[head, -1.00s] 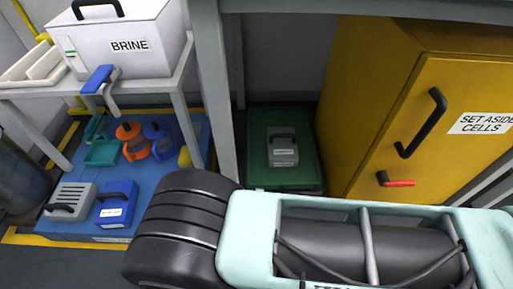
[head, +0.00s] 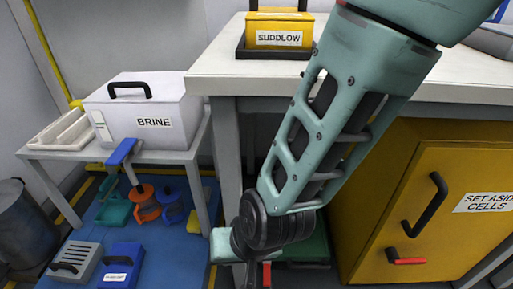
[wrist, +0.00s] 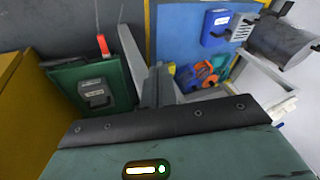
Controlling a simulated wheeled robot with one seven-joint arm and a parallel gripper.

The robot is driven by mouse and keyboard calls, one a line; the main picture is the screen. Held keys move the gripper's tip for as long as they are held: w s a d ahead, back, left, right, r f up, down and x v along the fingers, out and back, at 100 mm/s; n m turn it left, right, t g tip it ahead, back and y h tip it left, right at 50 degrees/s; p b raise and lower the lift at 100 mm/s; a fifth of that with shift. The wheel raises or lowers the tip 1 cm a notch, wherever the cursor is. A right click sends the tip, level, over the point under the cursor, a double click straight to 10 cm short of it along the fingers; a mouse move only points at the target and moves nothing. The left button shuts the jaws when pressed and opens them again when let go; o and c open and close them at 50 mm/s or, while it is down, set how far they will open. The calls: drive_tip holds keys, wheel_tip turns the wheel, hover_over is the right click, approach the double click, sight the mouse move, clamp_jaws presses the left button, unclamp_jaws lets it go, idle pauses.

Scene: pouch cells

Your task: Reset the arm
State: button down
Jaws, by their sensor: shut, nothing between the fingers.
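My arm comes down from the top right in the head view, in front of the white workbench (head: 215,78). Its dark wrist joint is low, in front of the bench's lower part, and the gripper end is mostly hidden there. In the wrist view my gripper (wrist: 158,86) shows as narrow grey fingers, shut with nothing held.
A white BRINE box (head: 150,112) stands on a side table at left, a blue clamp at its front. A yellow SUDDLOW box (head: 279,30) is on the bench. The yellow cabinet (head: 440,150) is at right. A grey case (wrist: 96,93) lies on the green mat.

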drive_tip(key=s+d+r+n+g+h+p, duration=0.1)
drive_tip(key=s+d+r+n+h, duration=0.15)
drive_tip(key=d+r, duration=0.65)
drive_tip(key=s+d+r+n+g+h+p, duration=0.1)
drive_tip(key=s+d+r+n+p, duration=0.2)
drive_tip(key=d+r, duration=0.6)
wheel_tip(320, 180, up, 36)
drive_tip(key=d+p, duration=0.1)
drive_tip(key=p, duration=3.5)
drive_tip(key=shift+s+r+p, duration=0.2)
drive_tip(key=shift+s+p, duration=0.1)
